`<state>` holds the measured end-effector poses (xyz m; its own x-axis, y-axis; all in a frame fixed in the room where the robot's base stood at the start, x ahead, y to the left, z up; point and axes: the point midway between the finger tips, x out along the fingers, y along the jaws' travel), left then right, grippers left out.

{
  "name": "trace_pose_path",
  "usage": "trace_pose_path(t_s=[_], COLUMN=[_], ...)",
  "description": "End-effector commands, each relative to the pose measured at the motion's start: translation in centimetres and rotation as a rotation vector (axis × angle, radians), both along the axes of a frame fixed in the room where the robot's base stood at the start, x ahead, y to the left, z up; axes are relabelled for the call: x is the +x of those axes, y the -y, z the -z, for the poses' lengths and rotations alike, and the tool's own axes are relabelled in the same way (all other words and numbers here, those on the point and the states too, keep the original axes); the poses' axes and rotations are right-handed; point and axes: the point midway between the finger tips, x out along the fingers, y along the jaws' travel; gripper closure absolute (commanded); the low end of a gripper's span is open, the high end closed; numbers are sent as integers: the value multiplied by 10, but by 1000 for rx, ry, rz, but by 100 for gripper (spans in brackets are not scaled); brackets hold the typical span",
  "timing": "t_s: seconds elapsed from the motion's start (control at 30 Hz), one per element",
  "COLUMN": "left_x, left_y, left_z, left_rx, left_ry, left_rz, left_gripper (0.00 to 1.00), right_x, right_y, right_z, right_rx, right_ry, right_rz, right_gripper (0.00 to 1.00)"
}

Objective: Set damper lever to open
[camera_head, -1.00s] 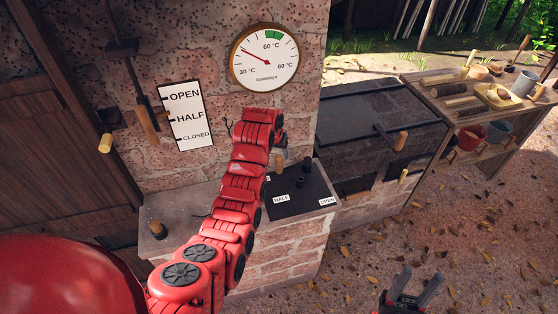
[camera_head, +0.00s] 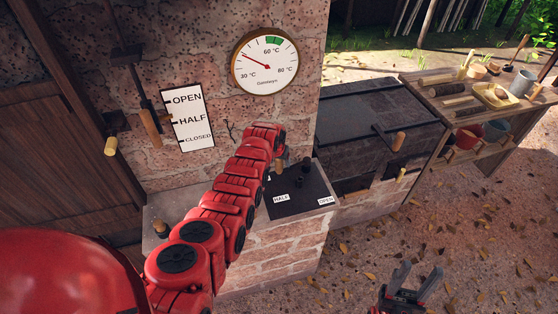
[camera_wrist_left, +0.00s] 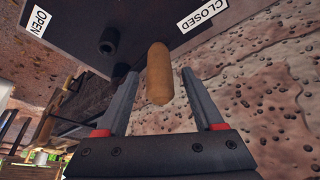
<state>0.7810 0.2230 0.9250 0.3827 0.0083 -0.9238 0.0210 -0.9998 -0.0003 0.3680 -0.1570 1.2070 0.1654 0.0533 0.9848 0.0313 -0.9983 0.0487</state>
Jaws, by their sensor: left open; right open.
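A dark plate (camera_head: 292,202) on the brick counter has HALF and OPEN labels in the head view. The left wrist view shows its OPEN and CLOSED labels. A wooden lever handle (camera_wrist_left: 159,72) stands out from this plate, nearer the CLOSED label than the OPEN label; it shows partly in the head view (camera_head: 279,167). My left gripper (camera_wrist_left: 160,76) is open, with one finger on each side of the handle's end and visible gaps. My left arm hides part of the plate in the head view. My right gripper (camera_head: 416,273) is open and empty at the lower right.
A dark peg (camera_wrist_left: 108,40) stands on the plate. A wall sign (camera_head: 188,118) reads OPEN, HALF, CLOSED, beside another wooden-handled lever (camera_head: 151,127). A round gauge (camera_head: 265,61) hangs above. A dark-topped stove (camera_head: 370,120) and a shelf of tools (camera_head: 470,100) stand right.

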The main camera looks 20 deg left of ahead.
Motion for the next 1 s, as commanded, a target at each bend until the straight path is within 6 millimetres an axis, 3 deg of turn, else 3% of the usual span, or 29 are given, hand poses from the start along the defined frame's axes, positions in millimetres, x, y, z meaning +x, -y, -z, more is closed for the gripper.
trace_pose_path(t_s=[0.27, 0.63, 1.0], left_x=[0, 0, 0], left_y=[0, 0, 0], left_z=[1, 1, 1], left_rx=[0, 0, 0], left_ry=[1, 0, 0], left_rz=[0, 0, 0], left_gripper=[31, 98, 100], right_x=[0, 0, 0], right_y=[0, 0, 0], right_z=[0, 0, 0], right_rx=[0, 0, 0], right_ry=[0, 0, 0], right_rz=[0, 0, 0], right_gripper=[50, 50, 50])
